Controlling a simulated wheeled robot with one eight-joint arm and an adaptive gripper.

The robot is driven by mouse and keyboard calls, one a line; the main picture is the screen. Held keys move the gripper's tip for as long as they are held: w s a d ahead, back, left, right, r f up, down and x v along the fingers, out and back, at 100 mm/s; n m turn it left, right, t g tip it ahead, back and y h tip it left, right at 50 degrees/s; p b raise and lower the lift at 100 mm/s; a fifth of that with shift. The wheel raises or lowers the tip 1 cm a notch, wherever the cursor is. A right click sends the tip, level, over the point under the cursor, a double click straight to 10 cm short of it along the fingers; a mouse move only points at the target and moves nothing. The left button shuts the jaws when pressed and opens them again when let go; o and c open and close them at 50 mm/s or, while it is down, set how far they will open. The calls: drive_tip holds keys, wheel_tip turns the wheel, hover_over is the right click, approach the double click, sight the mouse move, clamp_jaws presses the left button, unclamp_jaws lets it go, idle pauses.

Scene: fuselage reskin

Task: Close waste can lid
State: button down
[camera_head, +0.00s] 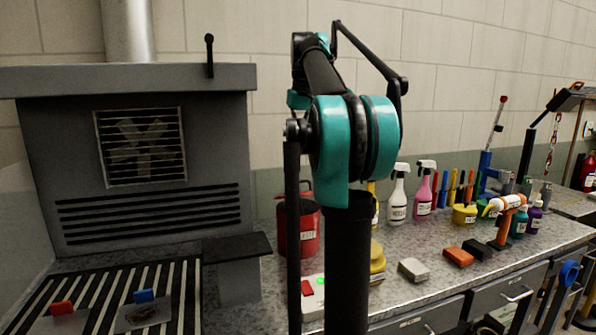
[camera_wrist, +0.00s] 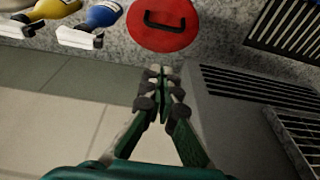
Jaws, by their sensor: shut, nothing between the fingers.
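The red waste can (camera_head: 297,232) stands on the bench beside the grey hood, partly hidden behind my arm in the head view. In the wrist view, a round red lid (camera_wrist: 163,38) with a black handle shows at the top, cut by the frame edge. I cannot tell for sure whether the lid lies flat on the can or is tilted up. My gripper (camera_wrist: 160,78) is shut and empty, its fingertips just below the lid in the picture, with no clear contact. My gripper is hidden in the head view.
The grey vented hood (camera_head: 150,160) stands left of the can, with a small dark ledge (camera_head: 236,247) close by. Spray bottles (camera_head: 397,200), sponges and tools fill the bench (camera_head: 440,285) to the right.

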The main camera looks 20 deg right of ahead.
sight(304, 193)
wheel_tip(304, 193, down, 9)
drive_tip(key=shift+a+r, duration=0.1)
drive_tip(key=shift+s+f, duration=0.5)
drive_tip(key=shift+f, duration=0.2)
drive_tip(key=shift+s+f+t, duration=0.85)
drive_tip(key=shift+s+t, duration=0.15)
drive_tip(key=shift+s, duration=0.05)
drive_tip(key=shift+s+f+t, duration=0.7)
drive_tip(key=shift+f, duration=0.15)
drive_tip(key=shift+s+f, duration=0.45)
drive_tip(key=shift+f, duration=0.3)
